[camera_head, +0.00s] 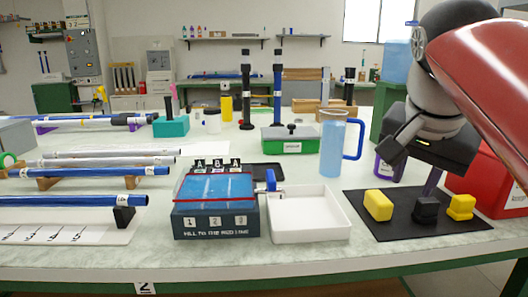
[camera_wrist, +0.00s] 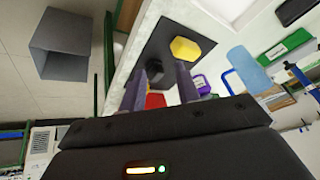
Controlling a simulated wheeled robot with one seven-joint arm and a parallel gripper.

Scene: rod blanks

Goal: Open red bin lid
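The red bin (camera_head: 492,178) stands at the right end of the table in the head view. It has a white label, and my arm covers much of its top, so I cannot tell the lid's state. A small red patch, likely the same bin (camera_wrist: 156,101), shows between the fingers in the wrist view. My gripper (camera_head: 431,181) points down over the back of the black mat, left of the red bin. In the wrist view its two fingers (camera_wrist: 163,84) are apart, with nothing held between them.
Two yellow blocks (camera_head: 378,205) and a black block (camera_head: 426,209) sit on the black mat (camera_head: 400,229). A purple bin (camera_head: 388,168) and a blue-handled pitcher (camera_head: 332,145) stand behind. A white tray (camera_head: 309,228) and a green box (camera_head: 290,146) are to the left.

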